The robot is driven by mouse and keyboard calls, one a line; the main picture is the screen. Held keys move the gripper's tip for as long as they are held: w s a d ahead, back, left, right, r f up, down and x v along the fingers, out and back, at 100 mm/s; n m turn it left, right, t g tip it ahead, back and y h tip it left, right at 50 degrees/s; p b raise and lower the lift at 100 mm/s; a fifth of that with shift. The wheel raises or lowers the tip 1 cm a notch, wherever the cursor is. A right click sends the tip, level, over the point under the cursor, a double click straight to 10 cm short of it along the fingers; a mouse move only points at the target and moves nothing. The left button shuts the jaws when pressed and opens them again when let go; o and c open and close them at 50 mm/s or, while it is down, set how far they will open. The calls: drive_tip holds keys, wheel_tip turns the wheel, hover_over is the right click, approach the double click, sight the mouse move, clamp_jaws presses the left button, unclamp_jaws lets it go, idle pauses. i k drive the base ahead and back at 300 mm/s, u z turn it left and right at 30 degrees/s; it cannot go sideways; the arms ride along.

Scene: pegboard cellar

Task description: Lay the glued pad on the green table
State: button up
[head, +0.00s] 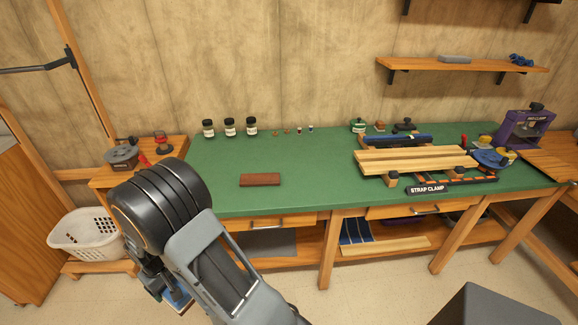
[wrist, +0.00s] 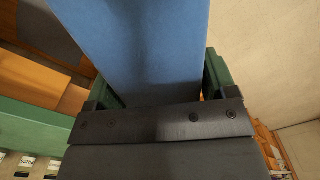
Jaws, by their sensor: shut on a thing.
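My gripper (head: 168,285) is low in front of the green table, at its left end, partly hidden behind my arm in the head view. In the wrist view my gripper (wrist: 160,90) is shut on a flat blue piece (wrist: 145,40), which I take to be the glued pad. It stretches away between the two dark green fingers. In the head view only a bit of the blue pad (head: 179,295) shows below my gripper. I cannot see any glue on it. The green table (head: 310,165) has a wide bare top.
A brown block (head: 260,180) lies on the table's left half. Boards in a strap clamp (head: 415,160) fill the right part. A white basket (head: 85,233) stands on the left. The table's middle is clear.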

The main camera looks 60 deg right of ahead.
sight(320, 173)
drive_tip(key=z, duration=1.7)
